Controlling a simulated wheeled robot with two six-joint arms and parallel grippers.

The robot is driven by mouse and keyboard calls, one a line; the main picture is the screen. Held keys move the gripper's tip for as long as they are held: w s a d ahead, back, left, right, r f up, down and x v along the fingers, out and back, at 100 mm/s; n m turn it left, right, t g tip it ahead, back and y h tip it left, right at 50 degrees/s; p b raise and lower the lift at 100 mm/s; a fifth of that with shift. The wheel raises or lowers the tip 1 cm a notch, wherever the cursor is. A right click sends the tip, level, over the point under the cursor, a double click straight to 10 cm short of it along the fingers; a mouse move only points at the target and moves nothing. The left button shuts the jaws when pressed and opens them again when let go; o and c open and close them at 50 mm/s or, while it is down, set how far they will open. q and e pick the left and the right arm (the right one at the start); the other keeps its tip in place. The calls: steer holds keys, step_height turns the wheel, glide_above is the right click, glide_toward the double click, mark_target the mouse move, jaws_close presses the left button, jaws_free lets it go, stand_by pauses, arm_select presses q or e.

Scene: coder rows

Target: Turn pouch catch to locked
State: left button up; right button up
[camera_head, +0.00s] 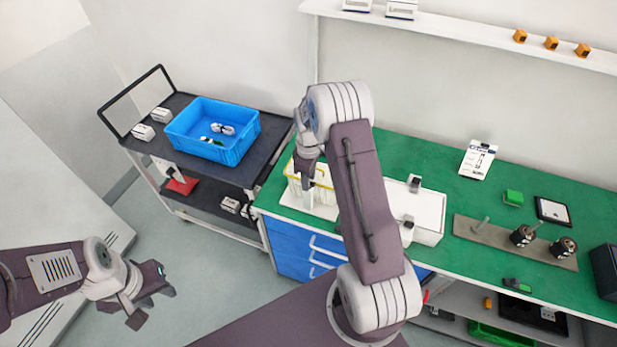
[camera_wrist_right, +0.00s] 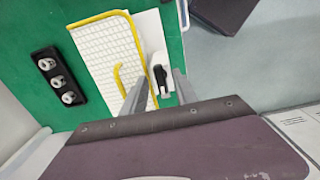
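My right gripper (camera_head: 307,196) points down at the pouch. In the right wrist view its two fingers are apart, one on each side of the lever; contact cannot be told. My left gripper (camera_head: 154,304) is open and empty over the floor at the lower left.
A white box (camera_head: 428,212) stands on the bench right of my right arm. A black strip with round fittings (camera_wrist_right: 60,78) lies beyond the pouch. A cart carries a blue crate (camera_head: 238,150).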

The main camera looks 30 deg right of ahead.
jaws_close()
steer(key=m, duration=0.4)
steer(key=shift+m, duration=0.4)
steer(key=m, duration=0.4)
steer(key=shift+a+m, duration=0.1)
steer(key=shift+m, duration=0.2)
steer(key=m, duration=0.4)
steer(key=shift+s, duration=0.1)
steer(key=shift+m, duration=2.4)
